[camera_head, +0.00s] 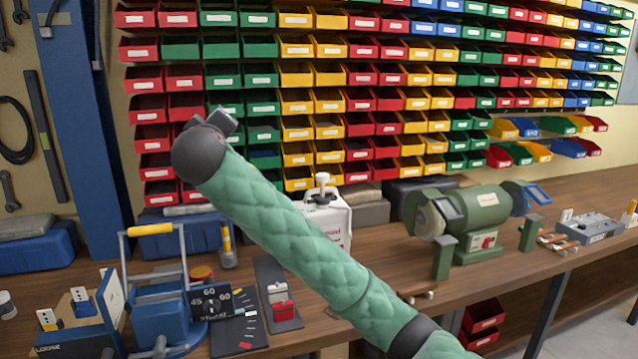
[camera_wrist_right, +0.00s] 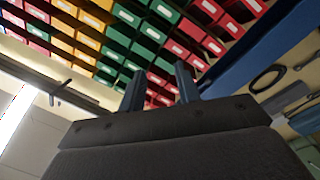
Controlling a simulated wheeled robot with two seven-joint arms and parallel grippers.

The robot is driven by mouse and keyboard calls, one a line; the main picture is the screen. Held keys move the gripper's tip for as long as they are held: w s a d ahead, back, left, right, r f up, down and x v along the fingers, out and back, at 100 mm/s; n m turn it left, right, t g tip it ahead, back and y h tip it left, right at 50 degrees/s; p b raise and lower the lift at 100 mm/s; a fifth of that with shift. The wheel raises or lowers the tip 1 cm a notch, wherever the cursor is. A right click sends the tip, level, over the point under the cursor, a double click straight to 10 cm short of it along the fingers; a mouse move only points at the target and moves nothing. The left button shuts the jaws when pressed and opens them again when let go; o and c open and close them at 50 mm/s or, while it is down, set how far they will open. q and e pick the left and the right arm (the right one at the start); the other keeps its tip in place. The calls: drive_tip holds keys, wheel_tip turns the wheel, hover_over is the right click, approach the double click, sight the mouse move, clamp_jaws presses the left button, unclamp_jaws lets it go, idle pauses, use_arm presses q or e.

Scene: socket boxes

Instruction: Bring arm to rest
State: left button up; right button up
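My right arm in its green quilted sleeve (camera_head: 290,235) reaches from the lower right up to the left across the head view, raised in front of the bench. Its dark rounded wrist end (camera_head: 198,155) is in front of the bins, and only a small dark part of the gripper shows behind it. In the right wrist view my right gripper (camera_wrist_right: 158,76) has its two dark fingers apart with nothing between them. The fingers point up toward the bins. My left gripper is in neither view.
Wall bins (camera_head: 262,75) in several colours fill the back. The wooden bench (camera_head: 380,262) carries a blue vise-like tool (camera_head: 160,305), a green bench grinder (camera_head: 470,215), a white container (camera_head: 335,212) and a grey box (camera_head: 588,228). A blue post (camera_head: 80,120) stands at left.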

drive_tip(key=s+d+f+m+g, duration=0.3)
drive_tip(key=s+d+f, duration=0.3)
drive_tip(key=d+f, duration=0.6)
drive_tip(key=s+d+f+m+g, duration=0.25)
drive_tip(key=s+d+f, duration=0.5)
drive_tip(key=f, duration=0.85)
drive_tip(key=s+d+f+m+g, duration=0.2)
drive_tip(key=s+d+f+g, duration=0.25)
drive_tip(key=d+f, duration=0.85)
drive_tip(key=s+d+f+m+g+h, duration=0.1)
drive_tip(key=s+f, duration=0.5)
drive_tip(key=f, duration=0.2)
drive_tip(key=s+d+f+g+h, duration=0.1)
drive_tip(key=s+d+f, duration=0.1)
drive_tip(key=s+f, duration=0.6)
drive_tip(key=s+f+g, duration=0.4)
drive_tip(key=s+f, duration=0.7)
drive_tip(key=s, duration=0.4)
drive_tip(key=shift+d+f+p, duration=0.2)
drive_tip(key=shift+p, duration=0.15)
